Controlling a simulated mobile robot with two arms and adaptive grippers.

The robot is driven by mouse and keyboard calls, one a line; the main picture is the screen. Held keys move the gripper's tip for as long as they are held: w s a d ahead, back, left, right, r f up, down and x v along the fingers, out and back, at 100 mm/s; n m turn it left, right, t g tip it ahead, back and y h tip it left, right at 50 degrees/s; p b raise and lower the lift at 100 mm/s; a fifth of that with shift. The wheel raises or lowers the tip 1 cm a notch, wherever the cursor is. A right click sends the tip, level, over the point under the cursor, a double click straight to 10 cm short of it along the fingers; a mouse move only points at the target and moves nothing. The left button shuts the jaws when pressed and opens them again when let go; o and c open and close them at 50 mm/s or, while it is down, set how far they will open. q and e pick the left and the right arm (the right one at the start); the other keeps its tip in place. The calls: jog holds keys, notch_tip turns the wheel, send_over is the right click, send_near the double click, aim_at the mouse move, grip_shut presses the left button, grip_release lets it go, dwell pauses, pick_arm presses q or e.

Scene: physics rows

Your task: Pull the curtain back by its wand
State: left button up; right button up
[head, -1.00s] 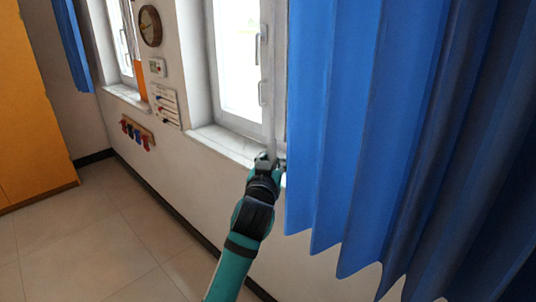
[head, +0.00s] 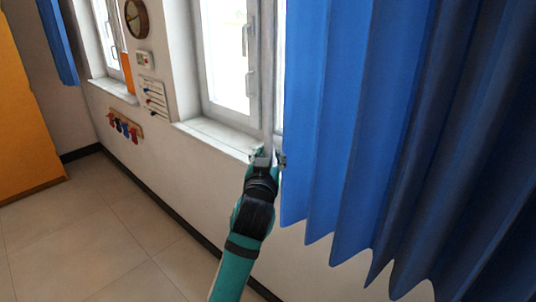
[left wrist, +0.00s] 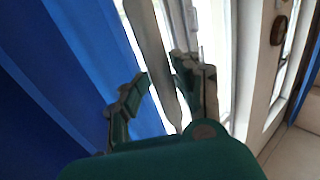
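The blue curtain (head: 345,120) hangs in folds over the right half of the head view and fills the left of the left wrist view (left wrist: 50,80). A slim grey wand (head: 267,75) hangs upright beside the curtain's left edge. In the left wrist view the wand (left wrist: 153,50) passes down between my fingers, closer to the right finger. My left gripper (head: 269,159) is open around the wand's lower part, with a gap showing at the left finger (left wrist: 125,105). Whether the right finger touches the wand I cannot tell. My right gripper is out of view.
A window (head: 228,60) with handles and a white sill (head: 215,135) is left of the wand, close to my gripper. A clock (head: 137,18), a wall panel and a rack of small coloured things (head: 124,128) are farther left. An orange cabinet (head: 25,110) stands at far left; the floor between is clear.

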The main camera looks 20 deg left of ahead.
pick_arm(q)
jog(key=shift+o, duration=1.2)
jog(key=shift+d+r, duration=0.1)
jog(key=shift+w, duration=0.35)
jog(key=s+d, duration=0.2)
jog(key=s, duration=1)
jog(key=shift+w+d, duration=0.1)
